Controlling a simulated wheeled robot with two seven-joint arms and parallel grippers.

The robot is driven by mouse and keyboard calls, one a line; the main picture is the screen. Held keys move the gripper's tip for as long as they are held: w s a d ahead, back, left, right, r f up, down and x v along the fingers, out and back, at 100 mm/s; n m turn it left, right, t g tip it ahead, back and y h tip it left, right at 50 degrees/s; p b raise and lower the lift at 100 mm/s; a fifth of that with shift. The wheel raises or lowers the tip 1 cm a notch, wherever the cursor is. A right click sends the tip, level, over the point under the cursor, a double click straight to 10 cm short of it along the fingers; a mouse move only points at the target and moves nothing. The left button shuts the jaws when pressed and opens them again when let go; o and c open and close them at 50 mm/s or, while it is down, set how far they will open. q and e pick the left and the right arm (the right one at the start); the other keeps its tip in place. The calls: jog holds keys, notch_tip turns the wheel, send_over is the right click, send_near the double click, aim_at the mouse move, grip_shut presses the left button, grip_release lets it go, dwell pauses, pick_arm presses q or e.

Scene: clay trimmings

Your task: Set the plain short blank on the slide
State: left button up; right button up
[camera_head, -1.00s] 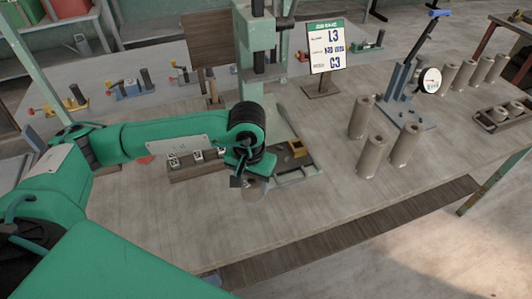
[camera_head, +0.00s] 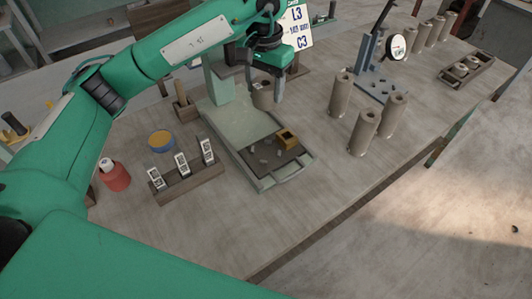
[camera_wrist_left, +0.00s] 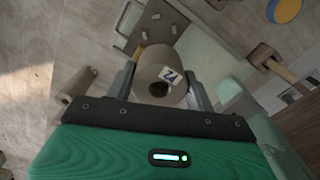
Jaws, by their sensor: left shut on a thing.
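A short, hollow grey-brown clay blank (camera_head: 262,97) is between the fingers of my left gripper (camera_head: 265,88). In the left wrist view the blank (camera_wrist_left: 158,72) shows its end hole and a small white label with dark characters I cannot read surely. My left gripper (camera_wrist_left: 161,90) is shut on its sides. The slide (camera_head: 268,161) is a dark plate in a pale green frame with a front handle. The gripper and blank appear beyond the slide, near the press column. My right gripper is not in view.
Several tall clay cylinders (camera_head: 365,132) stand right of the slide. A dial stand (camera_head: 396,47) is behind.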

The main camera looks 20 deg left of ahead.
pick_arm(q)
jog(key=shift+w+r, duration=0.15)
jog(key=shift+r, duration=0.05)
notch_tip(320, 180, down, 3)
jog(key=shift+r+p, duration=0.2)
jog(key=shift+p, duration=0.25)
notch_tip(320, 180, down, 13)
jog(key=p, duration=0.3)
jog(key=shift+d+f, duration=0.1)
notch_tip(320, 180, down, 3)
jog(key=shift+r+p, duration=0.1)
jog(key=shift+p, duration=0.3)
jog(key=shift+f, duration=0.45)
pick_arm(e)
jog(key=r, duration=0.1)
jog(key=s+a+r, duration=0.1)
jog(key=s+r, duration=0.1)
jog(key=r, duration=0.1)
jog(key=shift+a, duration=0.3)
